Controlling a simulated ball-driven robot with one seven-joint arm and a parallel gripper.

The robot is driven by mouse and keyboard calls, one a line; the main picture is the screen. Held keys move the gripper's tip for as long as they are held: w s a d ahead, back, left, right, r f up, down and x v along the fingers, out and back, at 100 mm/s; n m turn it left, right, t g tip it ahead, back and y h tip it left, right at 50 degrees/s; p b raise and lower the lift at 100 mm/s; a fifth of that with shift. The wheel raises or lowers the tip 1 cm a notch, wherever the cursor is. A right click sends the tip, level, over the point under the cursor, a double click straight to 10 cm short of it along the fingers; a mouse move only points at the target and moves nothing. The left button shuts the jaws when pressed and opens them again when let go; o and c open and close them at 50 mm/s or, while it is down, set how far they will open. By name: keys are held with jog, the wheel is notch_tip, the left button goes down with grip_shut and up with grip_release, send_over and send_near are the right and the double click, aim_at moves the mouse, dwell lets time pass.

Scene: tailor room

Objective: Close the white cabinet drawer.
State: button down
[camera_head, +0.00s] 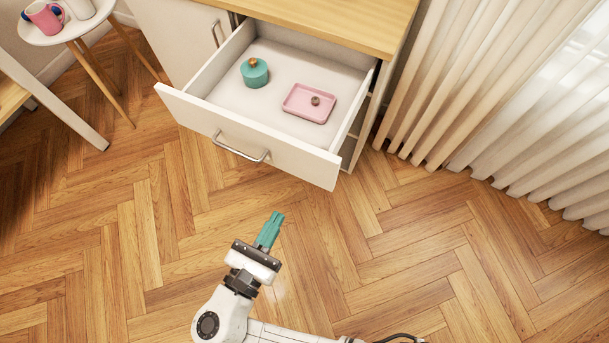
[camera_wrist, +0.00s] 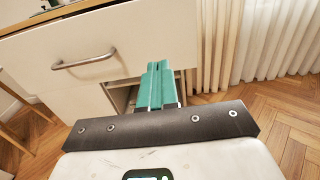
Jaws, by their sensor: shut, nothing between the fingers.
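The white cabinet drawer (camera_head: 255,138) is pulled well out of the white cabinet (camera_head: 178,38). It has a metal bar handle (camera_head: 240,149) on its front. A teal lidded jar (camera_head: 254,73) and a pink tray (camera_head: 310,103) with a small round thing on it lie inside. My gripper (camera_head: 275,217) has teal fingers that are shut and empty. It is in front of the drawer, below its front panel in the head view, and apart from it. In the wrist view the drawer front (camera_wrist: 120,42) and handle (camera_wrist: 84,59) are ahead and to the left of the fingers (camera_wrist: 157,68).
White curtains (camera_head: 480,80) hang to the right of the cabinet. A small round side table (camera_head: 75,28) with a pink mug (camera_head: 45,17) stands at the upper left. A wooden-topped piece of furniture (camera_head: 12,96) is at the left edge. The wood floor in front is clear.

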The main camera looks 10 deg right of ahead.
aim_at(306, 166)
jog(key=x, duration=1.1)
jog(key=shift+w+d, duration=0.2)
jog(key=shift+w, duration=0.05)
jog(key=shift+w+d, duration=0.35)
jog(key=shift+w, duration=0.05)
jog(key=b+x, duration=0.7)
jog(key=x, duration=2.3)
jog(key=shift+b, duration=0.4)
jog(key=shift+w+d, duration=0.3)
jog(key=shift+w, duration=0.05)
jog(key=shift+w+r, duration=0.1)
jog(key=shift+r, duration=0.1)
jog(key=shift+d+r, duration=0.1)
